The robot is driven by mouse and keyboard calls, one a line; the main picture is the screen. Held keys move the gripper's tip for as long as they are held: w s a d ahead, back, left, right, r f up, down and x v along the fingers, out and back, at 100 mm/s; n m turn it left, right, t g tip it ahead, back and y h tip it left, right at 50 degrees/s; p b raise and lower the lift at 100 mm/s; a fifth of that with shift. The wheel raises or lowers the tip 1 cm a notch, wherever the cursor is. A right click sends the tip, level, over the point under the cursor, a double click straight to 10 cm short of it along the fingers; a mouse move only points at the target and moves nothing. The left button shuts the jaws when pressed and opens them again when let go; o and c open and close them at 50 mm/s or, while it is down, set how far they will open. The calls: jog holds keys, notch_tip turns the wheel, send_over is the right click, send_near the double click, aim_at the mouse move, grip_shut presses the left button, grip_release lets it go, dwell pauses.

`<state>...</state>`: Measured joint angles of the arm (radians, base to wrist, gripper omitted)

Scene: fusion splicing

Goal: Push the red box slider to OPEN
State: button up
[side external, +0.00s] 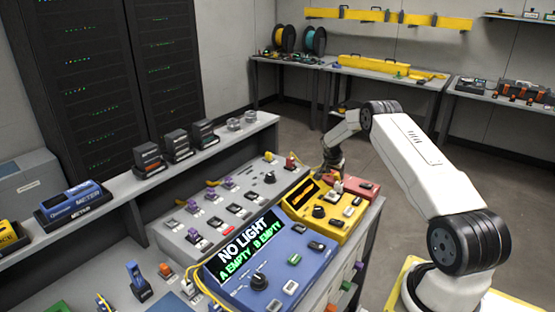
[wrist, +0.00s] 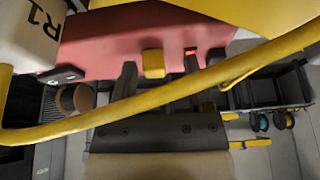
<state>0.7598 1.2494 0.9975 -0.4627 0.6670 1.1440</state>
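The red box (side external: 364,188) sits at the far right end of the bench, beside the yellow box, partly hidden behind it. In the wrist view the red box (wrist: 105,45) fills the upper part. A small yellow block (wrist: 153,62), perhaps its slider, stands at its edge, near a small red-lit part (wrist: 190,52). I cannot read any OPEN marking. My gripper (wrist: 170,72) has its two dark fingers apart, with the yellow block appearing between them, nearer the left finger. Contact cannot be told. In the side view my gripper (side external: 332,165) hangs just behind the boxes, small and dark.
A yellow cable (wrist: 150,102) crosses the wrist view in front of the fingers. The yellow box (side external: 325,215) and blue box (side external: 265,268), reading NO LIGHT, stand nearer on the bench. A grey panel (side external: 215,225) with several switches lies left. Floor behind is clear.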

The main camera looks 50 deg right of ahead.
jog(key=v, duration=0.7)
jog(key=shift+r, duration=0.4)
jog(key=shift+a, duration=0.25)
jog(key=w+a+r+n+t+y, duration=0.1)
jog(key=a+r+n, duration=0.25)
jog(key=a, duration=0.85)
jog(key=a+r+n+t+y, duration=0.1)
jog(key=a+r+n, duration=0.3)
jog(key=a, duration=0.9)
jog(key=s+a+n+y, duration=0.2)
jog(key=s+a+n, duration=0.8)
jog(key=s+a, duration=0.6)
jog(key=a+r, duration=0.1)
jog(key=a, duration=0.2)
jog(key=shift+a+t+y, duration=0.3)
